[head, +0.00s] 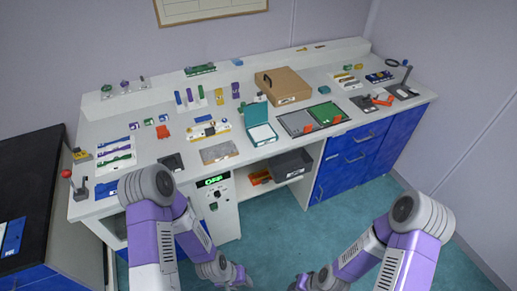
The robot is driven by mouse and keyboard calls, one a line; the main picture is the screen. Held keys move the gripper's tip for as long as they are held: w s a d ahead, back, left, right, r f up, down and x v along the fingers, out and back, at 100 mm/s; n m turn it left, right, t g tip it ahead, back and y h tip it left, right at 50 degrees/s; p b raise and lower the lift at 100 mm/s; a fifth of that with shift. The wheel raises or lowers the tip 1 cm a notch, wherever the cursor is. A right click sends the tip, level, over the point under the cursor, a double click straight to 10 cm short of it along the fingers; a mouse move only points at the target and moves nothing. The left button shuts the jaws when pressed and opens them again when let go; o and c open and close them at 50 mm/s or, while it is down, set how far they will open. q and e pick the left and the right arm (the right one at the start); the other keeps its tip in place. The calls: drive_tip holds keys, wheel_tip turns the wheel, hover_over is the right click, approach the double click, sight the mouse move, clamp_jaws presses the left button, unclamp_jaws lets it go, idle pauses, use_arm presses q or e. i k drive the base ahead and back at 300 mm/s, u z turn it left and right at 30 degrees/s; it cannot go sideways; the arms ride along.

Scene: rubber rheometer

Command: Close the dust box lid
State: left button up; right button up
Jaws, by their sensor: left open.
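A small teal box (262,134) with a pale inside stands near the front edge of the bench, about mid-bench. Its teal lid (256,112) is raised at the back, so the box is open. I take it as the dust box, but no label is readable. My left gripper (241,279) is low in front of the bench, above the floor, open and apart from the box. My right gripper (300,284) is also low, at the bottom edge of the picture; its jaws are too small and cut off to read.
A brown case (284,84) stands behind the teal box. A dark tray (297,122) and a green mat (326,114) lie right of it; a grey plate (219,152) lies left. A dark open bin (290,164) sits below the bench top. The floor in front is clear.

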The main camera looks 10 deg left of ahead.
sight(254, 113)
drive_tip(key=u, duration=0.65)
drive_tip(key=i, duration=0.95)
drive_tip(key=u, duration=3.2)
drive_tip(key=k, duration=2.45)
drive_tip(key=z, duration=1.2)
